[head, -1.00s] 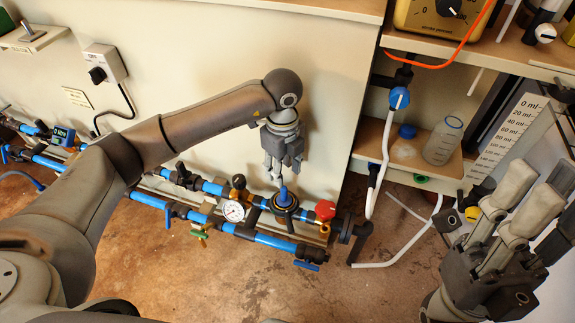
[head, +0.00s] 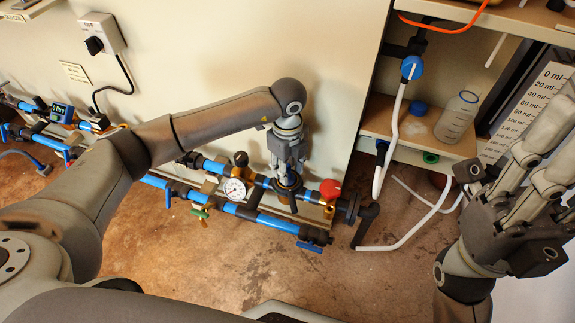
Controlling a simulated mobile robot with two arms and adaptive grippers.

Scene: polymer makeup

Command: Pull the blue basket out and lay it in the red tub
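My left gripper (head: 287,166) points straight down over the dark round housing (head: 288,190) on the blue pipe run. Its fingertips are at the housing's opening and cover the blue piece there, likely the basket. I cannot tell whether the fingers are closed on it. My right gripper (head: 535,170) is at the right edge, fingers spread and empty, away from the pipes. I cannot make out a red tub.
A red knob (head: 330,188) and a pressure gauge (head: 235,190) flank the housing. White hoses (head: 405,245) hang to the right. A shelf (head: 400,145) holds a clear bottle (head: 457,117). The brown floor in front is mostly clear.

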